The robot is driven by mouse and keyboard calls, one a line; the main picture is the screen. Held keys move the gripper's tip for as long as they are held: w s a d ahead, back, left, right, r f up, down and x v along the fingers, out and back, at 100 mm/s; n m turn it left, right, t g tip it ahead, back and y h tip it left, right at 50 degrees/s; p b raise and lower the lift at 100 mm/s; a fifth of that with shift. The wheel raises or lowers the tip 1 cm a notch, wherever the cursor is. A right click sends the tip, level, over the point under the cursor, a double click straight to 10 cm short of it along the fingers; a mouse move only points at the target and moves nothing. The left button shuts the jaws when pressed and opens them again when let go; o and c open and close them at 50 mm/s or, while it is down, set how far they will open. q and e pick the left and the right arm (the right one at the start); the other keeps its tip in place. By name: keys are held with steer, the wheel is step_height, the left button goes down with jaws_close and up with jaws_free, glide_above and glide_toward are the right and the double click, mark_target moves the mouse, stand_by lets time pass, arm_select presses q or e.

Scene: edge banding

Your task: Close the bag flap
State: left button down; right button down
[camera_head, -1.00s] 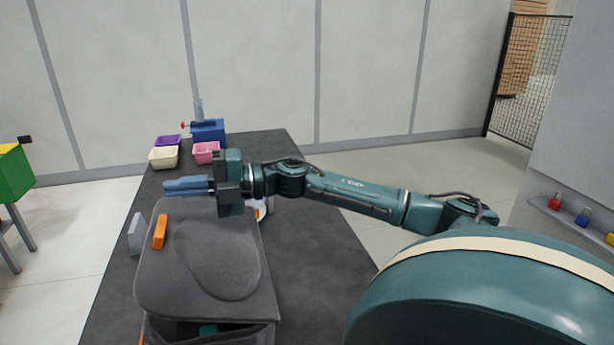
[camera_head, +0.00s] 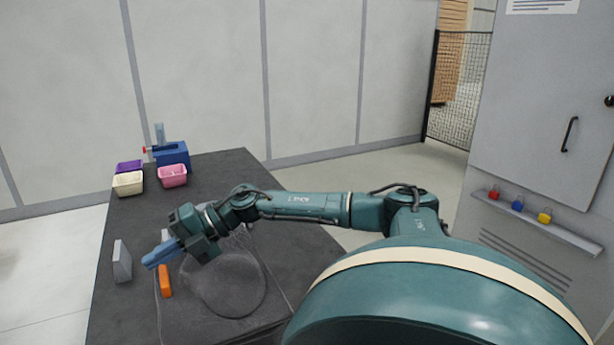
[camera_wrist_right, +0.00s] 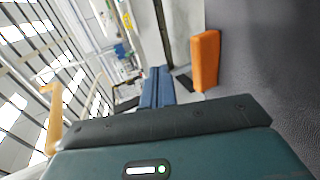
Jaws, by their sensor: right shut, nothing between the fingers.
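The dark grey bag (camera_head: 255,315) lies on the dark table, its near end cut off by the bottom of the head view. Its flap shows as a broad grey panel with a rounded raised pad (camera_head: 228,285). An orange tab (camera_head: 165,281) sits at the panel's left edge and also shows in the right wrist view (camera_wrist_right: 205,60). My right gripper (camera_head: 150,261) is shut and empty, its blue fingers pointing left just above and beyond the tab. In the wrist view the fingers (camera_wrist_right: 157,82) are beside the tab, apparently apart from it. My left gripper is not in view.
A grey upright block (camera_head: 122,261) stands left of the bag. Purple (camera_head: 129,167), cream (camera_head: 128,183) and pink (camera_head: 172,176) bins and a blue device (camera_head: 172,155) are at the table's far end. The table (camera_head: 225,178) between is clear.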

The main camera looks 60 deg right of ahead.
steer(key=shift+w+a+f, duration=0.1)
steer(key=shift+f, duration=0.5)
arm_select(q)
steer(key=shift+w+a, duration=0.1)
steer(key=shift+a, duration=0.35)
arm_select(e)
steer(key=shift+a+f, duration=0.1)
steer(key=shift+f, duration=0.25)
